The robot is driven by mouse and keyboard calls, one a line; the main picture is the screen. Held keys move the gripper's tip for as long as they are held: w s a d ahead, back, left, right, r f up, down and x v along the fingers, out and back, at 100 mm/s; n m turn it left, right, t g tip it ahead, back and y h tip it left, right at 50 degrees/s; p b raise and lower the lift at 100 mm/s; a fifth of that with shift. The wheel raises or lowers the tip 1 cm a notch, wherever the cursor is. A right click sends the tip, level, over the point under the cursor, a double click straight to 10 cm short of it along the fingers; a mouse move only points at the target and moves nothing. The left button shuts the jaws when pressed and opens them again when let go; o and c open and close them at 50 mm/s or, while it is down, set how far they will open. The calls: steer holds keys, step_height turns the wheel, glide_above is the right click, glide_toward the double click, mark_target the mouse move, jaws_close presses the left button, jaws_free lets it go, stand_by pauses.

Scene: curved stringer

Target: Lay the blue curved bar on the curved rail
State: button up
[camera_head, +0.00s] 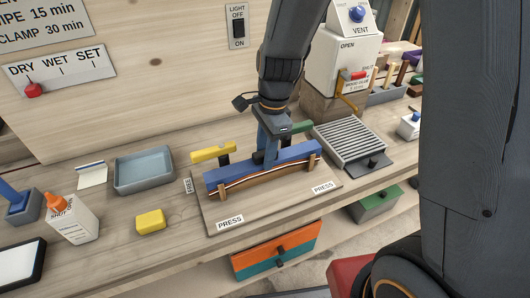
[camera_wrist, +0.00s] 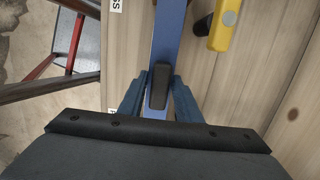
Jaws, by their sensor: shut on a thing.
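The blue curved bar (camera_head: 231,177) lies lengthwise along the curved rail (camera_head: 262,184) on the wooden press board (camera_head: 205,219). The rail's pale and reddish-brown layers show just below the bar's front face. I cannot tell whether the bar touches the rail along its whole length. My gripper (camera_head: 267,153) comes down from above and is shut on the bar near its middle. In the wrist view my gripper's two blue fingers (camera_wrist: 160,97) stand on either side of the bar (camera_wrist: 168,38), around a dark block on its top. The rail is hidden there.
A yellow-handled clamp (camera_head: 213,152) and a green-handled one (camera_head: 299,127) stand behind the bar. A ribbed grey rack (camera_head: 350,143) is close on the right.

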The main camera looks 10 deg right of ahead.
steer(key=shift+f, duration=0.15)
steer(key=o, duration=1.8)
steer(key=shift+o, duration=0.2)
step_height(320, 180, up, 8)
steer(key=p, duration=0.7)
steer(key=shift+p, duration=0.4)
steer(key=s+d+f+n+t+b, duration=0.1)
steer(key=s+d+n+b, duration=0.2)
steer(key=d+n, duration=0.3)
steer(key=s+d+f+n+h+b, duration=0.1)
steer(key=s+d+f+n+b, duration=0.1)
steer(key=s+d+n+b, duration=0.2)
steer(key=d+n+b, duration=0.2)
steer(key=n, duration=0.2)
steer(key=shift+s+d+f+n+t+b, duration=0.25)
steer(key=shift+d+f+n+t+b, duration=0.05)
steer(key=shift+d+n+t, duration=0.1)
